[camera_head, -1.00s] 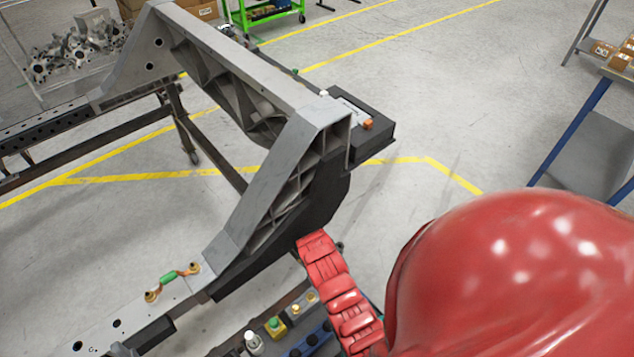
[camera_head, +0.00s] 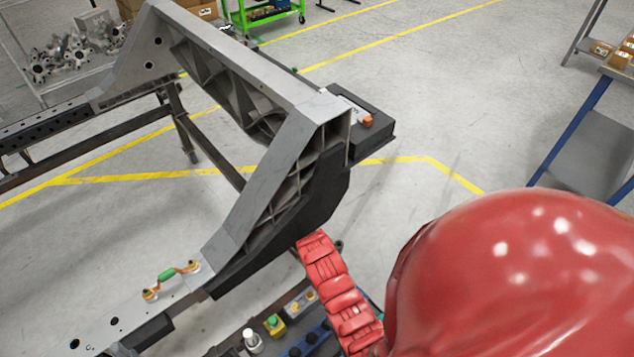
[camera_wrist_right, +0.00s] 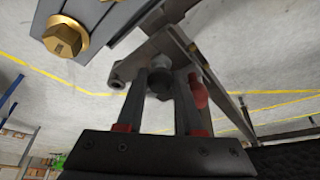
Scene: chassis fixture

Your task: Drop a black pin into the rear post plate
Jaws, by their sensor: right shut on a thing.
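In the right wrist view my right gripper (camera_wrist_right: 165,88) is shut on a dark, rounded piece (camera_wrist_right: 159,84), which looks like a black pin. Its lower end is hard to make out. A grey bracket-like metal part (camera_wrist_right: 150,52) is right behind the fingertips; I cannot tell if they touch it. In the head view a pale plate with dark holes (camera_head: 132,311) lies at the lower left of the chassis frame; I cannot tell if it is the rear post plate. The right gripper is hidden in the head view. My left gripper is in neither view.
The grey chassis frame (camera_head: 262,182) rises across the middle. A tray with small parts (camera_head: 290,338) is at the bottom, near my red arm. A gold bolt (camera_wrist_right: 66,36) shows close in the wrist view.

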